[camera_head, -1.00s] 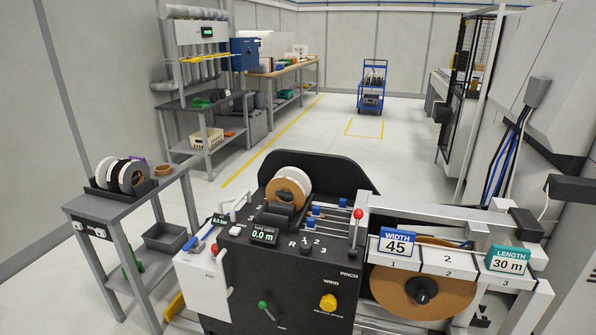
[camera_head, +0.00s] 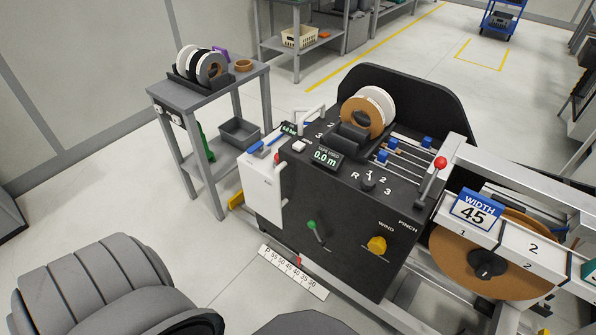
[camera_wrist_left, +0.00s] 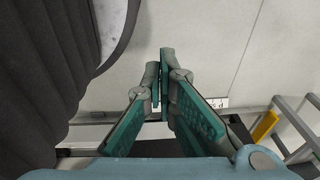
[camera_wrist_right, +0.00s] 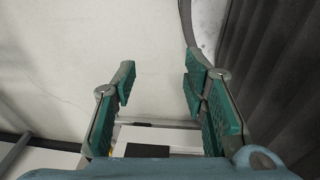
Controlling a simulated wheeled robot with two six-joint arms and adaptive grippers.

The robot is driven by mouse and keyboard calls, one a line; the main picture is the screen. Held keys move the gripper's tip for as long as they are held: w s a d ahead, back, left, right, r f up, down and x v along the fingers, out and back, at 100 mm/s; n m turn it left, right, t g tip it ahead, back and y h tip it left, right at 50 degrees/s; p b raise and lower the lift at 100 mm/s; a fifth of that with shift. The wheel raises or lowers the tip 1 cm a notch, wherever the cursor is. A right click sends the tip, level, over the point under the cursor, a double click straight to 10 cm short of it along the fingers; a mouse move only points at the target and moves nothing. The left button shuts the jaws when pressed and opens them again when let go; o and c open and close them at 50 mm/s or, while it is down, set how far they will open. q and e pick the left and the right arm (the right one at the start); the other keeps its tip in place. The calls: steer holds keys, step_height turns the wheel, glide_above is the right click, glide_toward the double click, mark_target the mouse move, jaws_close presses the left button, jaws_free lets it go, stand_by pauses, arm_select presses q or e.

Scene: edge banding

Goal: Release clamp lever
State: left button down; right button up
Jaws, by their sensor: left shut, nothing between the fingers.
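The black edge banding machine (camera_head: 335,215) stands right of centre in the head view. A lever with a red ball knob (camera_head: 440,163) rises at its right, beside the word PINCH. A lever with a green knob (camera_head: 312,226) sits on its front face. A smaller red knob (camera_head: 278,160) shows by the white left panel. No label reads clamp, so I cannot tell which is the clamp lever. In the left wrist view my left gripper (camera_wrist_left: 165,62) is shut and empty, over the floor. In the right wrist view my right gripper (camera_wrist_right: 160,68) is open and empty.
A grey side table (camera_head: 212,88) with tape rolls stands left of the machine. A large brown roll (camera_head: 455,262) sits at lower right, below the WIDTH 45 sign (camera_head: 475,209). A scale strip (camera_head: 293,271) lies low in front.

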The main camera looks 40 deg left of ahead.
arm_select(q)
steer(key=w+a+f+n+t+b, duration=0.3)
steer(key=w+a+n+b, duration=0.15)
steer(key=w+b, duration=0.4)
steer(key=w+a+f+n+t+b, duration=0.2)
steer(key=w+a+n+t+b, duration=0.3)
steer(key=w, duration=0.7)
steer(key=w+a+r+n+t+y+b, duration=0.1)
steer(key=w+a+r+n+t+b, duration=0.2)
steer(key=w+r+n+b, duration=0.3)
steer(key=w+a+r+n+t+y+b, duration=0.2)
steer(key=w+r+n+b, duration=0.3)
steer(key=w+n, duration=0.4)
steer(key=shift+w+a+r+t+b, duration=0.4)
steer(key=shift+a+t+b, duration=0.2)
steer(key=shift+t, duration=0.3)
arm_select(e)
steer(key=w+f+t, duration=0.1)
steer(key=w+f, duration=0.5)
steer(key=f, duration=0.5)
steer(key=w+a+f+t, duration=0.1)
steer(key=w+f, duration=0.5)
steer(key=f, duration=0.5)
steer(key=shift+a+m, duration=0.25)
steer(key=shift+m, duration=0.15)
arm_select(q)
steer(key=shift+w+f, duration=0.1)
arm_select(e)
steer(key=shift+w, duration=0.15)
